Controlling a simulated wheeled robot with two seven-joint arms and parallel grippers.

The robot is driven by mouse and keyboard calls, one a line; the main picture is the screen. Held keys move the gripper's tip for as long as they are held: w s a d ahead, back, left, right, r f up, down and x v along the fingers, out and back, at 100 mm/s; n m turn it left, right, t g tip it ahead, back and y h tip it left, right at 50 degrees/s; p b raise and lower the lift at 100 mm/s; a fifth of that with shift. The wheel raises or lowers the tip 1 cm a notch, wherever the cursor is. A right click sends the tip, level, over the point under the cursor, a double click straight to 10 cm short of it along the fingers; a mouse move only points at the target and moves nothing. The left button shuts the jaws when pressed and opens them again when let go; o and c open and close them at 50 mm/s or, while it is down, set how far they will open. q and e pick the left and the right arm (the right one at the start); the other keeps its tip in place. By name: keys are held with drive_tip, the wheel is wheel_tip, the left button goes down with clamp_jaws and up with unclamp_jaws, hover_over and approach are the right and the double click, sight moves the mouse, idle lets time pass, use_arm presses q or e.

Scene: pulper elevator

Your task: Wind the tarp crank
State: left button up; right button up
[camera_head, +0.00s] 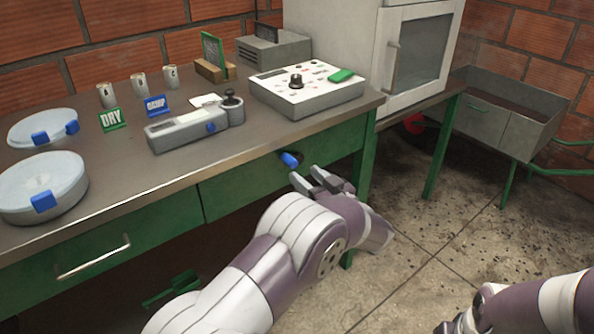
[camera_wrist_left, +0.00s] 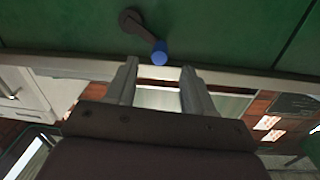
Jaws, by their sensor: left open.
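The crank, a dark arm (camera_wrist_left: 134,22) with a blue knob (camera_wrist_left: 159,52), sits on the green front of the bench. In the head view its blue knob (camera_head: 289,159) sticks out just below the bench edge. My left gripper (camera_head: 309,180) is open and empty, just in front of and below the knob. In the left wrist view the gripper's two fingers (camera_wrist_left: 159,78) point at the knob, which lies between them at their tips; I cannot tell whether they touch it. My right arm shows at the lower right, its hand end (camera_head: 462,322) partly cut off.
The bench top (camera_head: 120,195) carries a white control box (camera_head: 305,92), a grey meter (camera_head: 185,131), lidded round containers (camera_head: 42,185) and small cups. A drawer handle (camera_head: 93,258) projects at the left. A cabinet (camera_head: 415,45) and a grey cart (camera_head: 500,125) stand right. Open floor lies in front.

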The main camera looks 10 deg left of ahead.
sight(294, 166)
use_arm(q)
drive_tip(key=b+x, duration=0.1)
drive_tip(key=x, duration=0.4)
drive_tip(key=shift+w+a, duration=0.15)
clamp_jaws()
